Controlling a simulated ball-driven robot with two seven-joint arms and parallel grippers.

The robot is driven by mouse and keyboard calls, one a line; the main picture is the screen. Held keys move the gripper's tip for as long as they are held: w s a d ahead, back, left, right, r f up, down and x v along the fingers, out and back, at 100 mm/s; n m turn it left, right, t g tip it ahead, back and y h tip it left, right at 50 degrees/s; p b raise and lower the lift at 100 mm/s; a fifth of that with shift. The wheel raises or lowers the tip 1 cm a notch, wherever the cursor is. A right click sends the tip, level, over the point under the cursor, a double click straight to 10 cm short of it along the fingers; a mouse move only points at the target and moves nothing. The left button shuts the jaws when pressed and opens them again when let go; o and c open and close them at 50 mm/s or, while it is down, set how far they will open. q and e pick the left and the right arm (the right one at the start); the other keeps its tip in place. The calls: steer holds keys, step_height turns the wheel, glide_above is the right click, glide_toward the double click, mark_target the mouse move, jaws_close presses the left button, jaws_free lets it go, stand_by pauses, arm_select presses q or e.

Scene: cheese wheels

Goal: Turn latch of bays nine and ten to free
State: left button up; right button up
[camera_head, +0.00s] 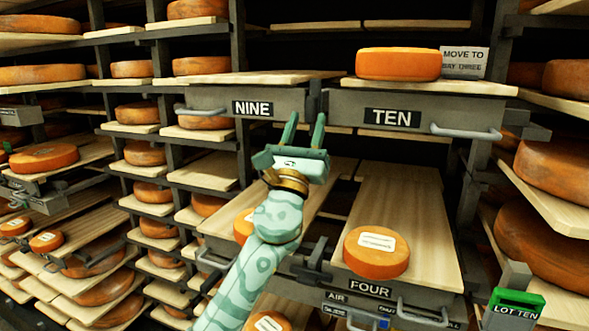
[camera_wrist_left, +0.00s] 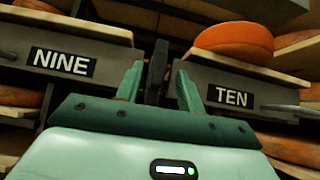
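The bay labelled NINE (camera_head: 252,108) and the bay labelled TEN (camera_head: 391,117) sit side by side on the rack, with their drawer fronts closed up to a narrow post. A dark upright latch (camera_head: 314,98) stands between the two fronts. It also shows as a dark vertical bar in the left wrist view (camera_wrist_left: 157,70). My left gripper (camera_head: 305,120) points up at this latch from below. Its two green fingers are apart, one on each side of the bar in the left wrist view (camera_wrist_left: 158,85), with visible gaps. My right gripper is not in view.
A cheese wheel (camera_head: 397,63) and a MOVE TO BAY THREE sign (camera_head: 464,62) stand on bay ten's board. Pull handles (camera_head: 466,132) jut from the fronts. Below, the FOUR bay (camera_head: 369,290) holds a labelled wheel (camera_head: 376,252). A LOT TEN card (camera_head: 517,303) is lower right.

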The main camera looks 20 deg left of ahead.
arm_select(q)
steer(key=b+v, duration=0.3)
steer(key=v, duration=1)
